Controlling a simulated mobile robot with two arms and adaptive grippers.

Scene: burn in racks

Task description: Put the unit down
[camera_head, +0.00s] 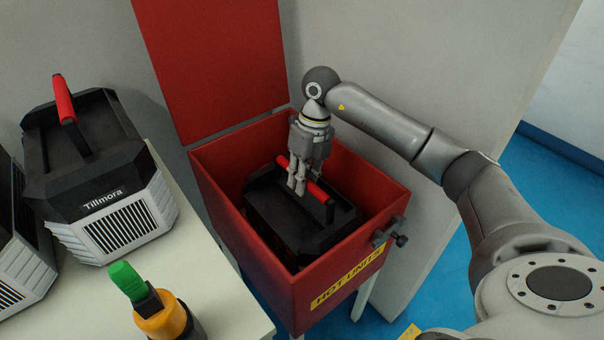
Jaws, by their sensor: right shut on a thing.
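A black unit (290,224) with a red handle (318,192) sits inside the red box (230,240) labelled "HOT UNITS". My right gripper (298,186) reaches down into the box and is shut on the red handle of this unit. The unit is below the box's rim; its underside is hidden, so I cannot tell whether it touches the floor of the box. My left gripper is not in view.
The box's red lid (212,65) stands open at the back. A Tillmora unit (100,195) with a red handle stands on the light table (215,290) at left, beside another unit (22,260). A green-and-orange device (165,315) is at the table's front. Grey walls stand behind and right.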

